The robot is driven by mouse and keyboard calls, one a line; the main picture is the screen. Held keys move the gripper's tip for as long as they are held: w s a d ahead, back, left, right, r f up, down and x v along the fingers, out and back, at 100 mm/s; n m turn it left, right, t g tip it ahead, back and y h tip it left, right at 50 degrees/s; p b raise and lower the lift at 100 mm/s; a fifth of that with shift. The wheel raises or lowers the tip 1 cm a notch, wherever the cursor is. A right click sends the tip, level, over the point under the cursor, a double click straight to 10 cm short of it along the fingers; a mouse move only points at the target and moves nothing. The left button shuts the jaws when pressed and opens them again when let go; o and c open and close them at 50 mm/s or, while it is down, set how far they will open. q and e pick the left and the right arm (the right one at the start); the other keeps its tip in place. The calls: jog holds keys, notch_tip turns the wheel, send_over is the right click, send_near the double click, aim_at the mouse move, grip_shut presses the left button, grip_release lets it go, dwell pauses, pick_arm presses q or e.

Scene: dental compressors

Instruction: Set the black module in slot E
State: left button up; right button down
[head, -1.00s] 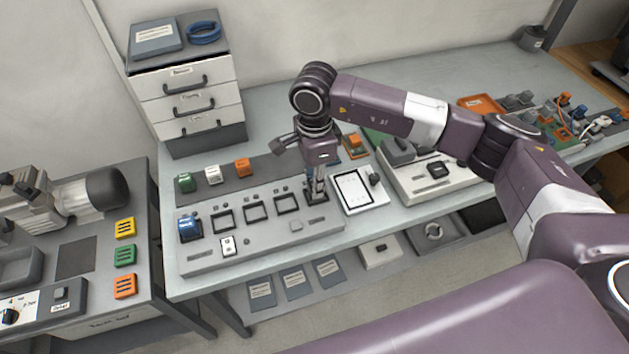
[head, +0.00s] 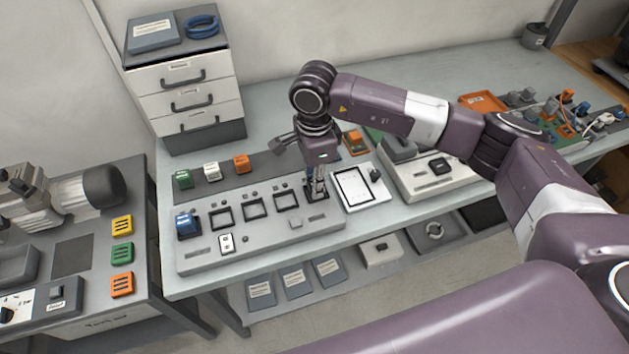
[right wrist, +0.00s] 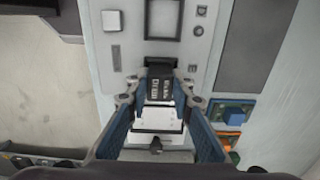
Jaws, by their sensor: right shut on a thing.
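My right gripper (head: 318,190) points down over the right end of the grey slot panel (head: 262,241). It is shut on the black module (right wrist: 160,84), which shows between the blue fingers in the right wrist view. The module is at the rightmost slot of the row, beside the last open square frame (head: 287,200). The fingers hide most of that slot, and I cannot tell whether the module is fully seated. Slot letters are too small to read. A blue module (head: 187,224) sits in the leftmost slot. My left gripper is out of view.
A white tablet (head: 353,188) lies just right of the panel. Green (head: 183,179), white (head: 211,171) and orange (head: 241,164) modules stand on a dark strip behind it. A grey device (head: 428,176) stands further right. The drawer unit (head: 186,100) is at the back left.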

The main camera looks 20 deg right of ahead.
jog(key=shift+f, duration=0.2)
jog(key=c, duration=1.6)
grip_release()
jog(key=shift+o, duration=0.3)
jog(key=shift+o, duration=1.2)
jog(key=shift+r, duration=0.15)
jog(key=shift+r+p, duration=1.25)
jog(key=shift+r, duration=2.2)
jog(key=shift+f, duration=0.1)
